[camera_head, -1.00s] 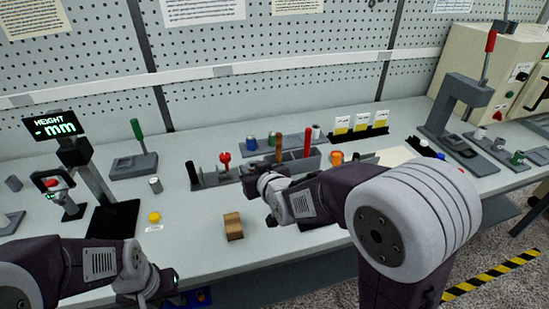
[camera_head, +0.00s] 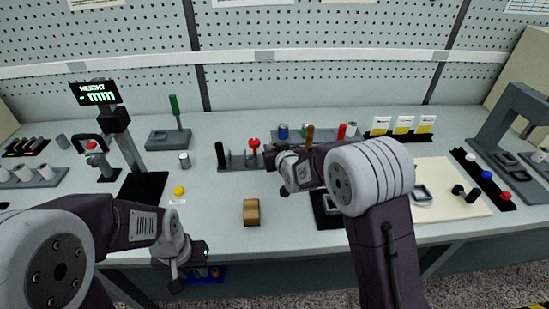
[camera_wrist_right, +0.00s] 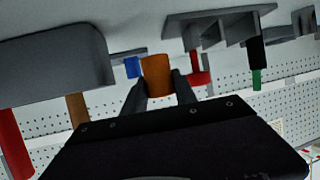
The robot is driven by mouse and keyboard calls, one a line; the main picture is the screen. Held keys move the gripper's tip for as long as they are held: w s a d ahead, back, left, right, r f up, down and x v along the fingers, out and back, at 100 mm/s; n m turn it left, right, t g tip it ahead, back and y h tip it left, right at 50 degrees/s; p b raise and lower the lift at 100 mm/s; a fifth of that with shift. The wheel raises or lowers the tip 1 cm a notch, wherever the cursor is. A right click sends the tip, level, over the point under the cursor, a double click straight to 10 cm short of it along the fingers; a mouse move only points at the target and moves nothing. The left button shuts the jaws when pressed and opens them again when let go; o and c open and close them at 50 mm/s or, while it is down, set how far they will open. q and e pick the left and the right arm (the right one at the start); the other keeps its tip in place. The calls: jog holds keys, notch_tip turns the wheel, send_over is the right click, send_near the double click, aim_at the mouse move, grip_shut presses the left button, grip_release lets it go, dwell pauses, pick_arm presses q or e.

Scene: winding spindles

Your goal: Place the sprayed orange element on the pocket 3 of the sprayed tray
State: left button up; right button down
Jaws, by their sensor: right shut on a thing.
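An orange cylindrical element (camera_wrist_right: 156,75) is held between the two dark fingers of my right gripper (camera_wrist_right: 160,88) in the right wrist view, which looks upside down. In the head view my right gripper (camera_head: 282,160) is at the middle of the bench, and the orange element is hidden there.
A grey rack with a red knob (camera_head: 254,144) stands left of my right gripper. A brown handle (camera_head: 310,137) rises close on the right. A brown block (camera_head: 251,212) lies in front. A height gauge (camera_head: 118,120) stands at left.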

jog(key=shift+w+f, duration=0.15)
jog(key=shift+w, duration=0.1)
jog(key=shift+s+f+b, duration=0.1)
jog(key=shift+f+b, duration=0.3)
jog(key=shift+f, duration=1.7)
jog(key=c, duration=1)
grip_release()
jog(key=shift+r, duration=0.15)
jog(key=shift+s+r, duration=0.1)
jog(key=shift+s, duration=0.1)
jog(key=v, duration=1.1)
jog(key=shift+s+d+r, duration=0.1)
jog(key=shift+s+r, duration=0.05)
jog(key=shift+s, duration=0.1)
jog(key=shift+o, duration=0.5)
jog(key=shift+p, duration=0.3)
